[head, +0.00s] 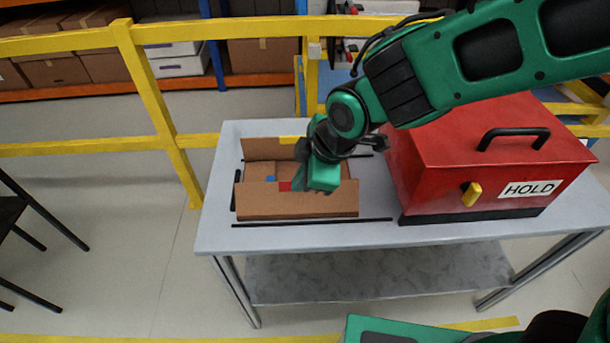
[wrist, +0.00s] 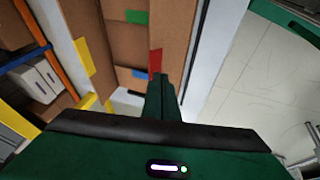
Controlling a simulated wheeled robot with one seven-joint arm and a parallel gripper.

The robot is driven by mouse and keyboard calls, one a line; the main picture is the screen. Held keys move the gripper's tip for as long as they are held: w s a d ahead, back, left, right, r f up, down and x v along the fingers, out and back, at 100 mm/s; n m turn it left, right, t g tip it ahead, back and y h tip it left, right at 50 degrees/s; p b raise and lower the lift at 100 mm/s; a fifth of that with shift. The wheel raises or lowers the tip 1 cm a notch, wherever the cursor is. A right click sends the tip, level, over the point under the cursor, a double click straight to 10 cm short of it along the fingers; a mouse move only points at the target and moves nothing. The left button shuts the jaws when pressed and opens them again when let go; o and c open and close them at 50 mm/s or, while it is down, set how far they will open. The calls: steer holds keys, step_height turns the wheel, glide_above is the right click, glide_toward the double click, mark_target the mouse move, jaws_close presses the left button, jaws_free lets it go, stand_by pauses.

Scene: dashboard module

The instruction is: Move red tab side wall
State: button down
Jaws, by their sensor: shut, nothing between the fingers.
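The open cardboard box (head: 297,203) sits on the left part of the grey table. Its red tab (head: 284,186) shows at the inner edge of the near side wall; in the wrist view the red tab (wrist: 155,63) is on the right-hand wall (wrist: 177,30). My gripper (head: 318,180) is over the box's right part, low at the near wall. In the wrist view its fingers (wrist: 160,80) are together and empty, with their tips right by the red tab. I cannot tell if they touch it.
Other walls carry a yellow tab (wrist: 84,57), a blue tab (wrist: 140,73) and a green tab (wrist: 137,16). Black strips (head: 312,222) lie around the box. A red case marked HOLD (head: 480,150) stands close on the right. Yellow rails (head: 152,90) run behind the table.

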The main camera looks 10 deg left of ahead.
steer(key=shift+w+f, duration=0.3)
steer(key=shift+w, duration=0.1)
steer(key=w+g, duration=0.1)
steer(key=w+f+g, duration=0.1)
steer(key=w+g+h, duration=0.1)
steer(key=shift+a+f+m, duration=0.15)
steer(key=shift+a+m, duration=0.15)
steer(key=shift+m, duration=0.1)
steer(key=g, duration=0.1)
steer(key=w+f+g, duration=0.1)
steer(key=g, duration=0.1)
steer(key=w+f+g, duration=0.1)
steer(key=shift+w+a+f+m+g+h, duration=0.15)
steer(key=shift+a+m+g+h, duration=0.15)
steer(key=shift+a+h, duration=0.1)
steer(key=shift+w+f, duration=0.25)
steer(key=shift+f, duration=0.2)
stand_by(0.4)
